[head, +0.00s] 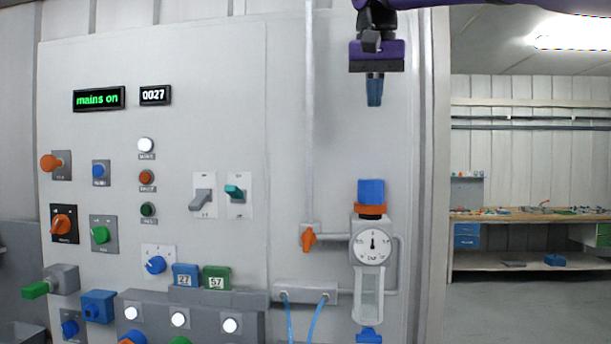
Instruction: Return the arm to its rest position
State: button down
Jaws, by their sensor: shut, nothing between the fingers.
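My gripper (375,90) hangs at the top of the head view, right of the centre, in front of the light grey panel (240,110). Its purple body points down and its blue fingertips are shut together with nothing between them. My arm runs from it out of the top edge of the picture. Below the fingertips, with a clear gap, stands a regulator with a blue knob (371,192), an orange collar and a round gauge (373,246). The gripper touches nothing that I can see.
A vertical pipe (310,120) runs left of the gripper down to an orange valve handle (308,239). The panel carries several knobs, switches, lamps and a green "mains on" display (99,98). At the right, open floor (530,300) leads to a workbench (530,216).

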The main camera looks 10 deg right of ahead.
jog(key=s+d+f+n, duration=0.1)
jog(key=s+d+f, duration=0.1)
jog(key=s+f, duration=0.6)
jog(key=s+d+f+n+t, duration=0.1)
jog(key=s+d+f, duration=0.1)
jog(key=s+f, duration=0.6)
jog(key=s+d+f+n+t+y, duration=0.1)
jog(key=s+f, duration=0.7)
jog(key=f, duration=0.8)
jog(key=shift+d+f+n, duration=0.3)
jog(key=shift+d+f, duration=0.05)
jog(key=shift+d, duration=0.45)
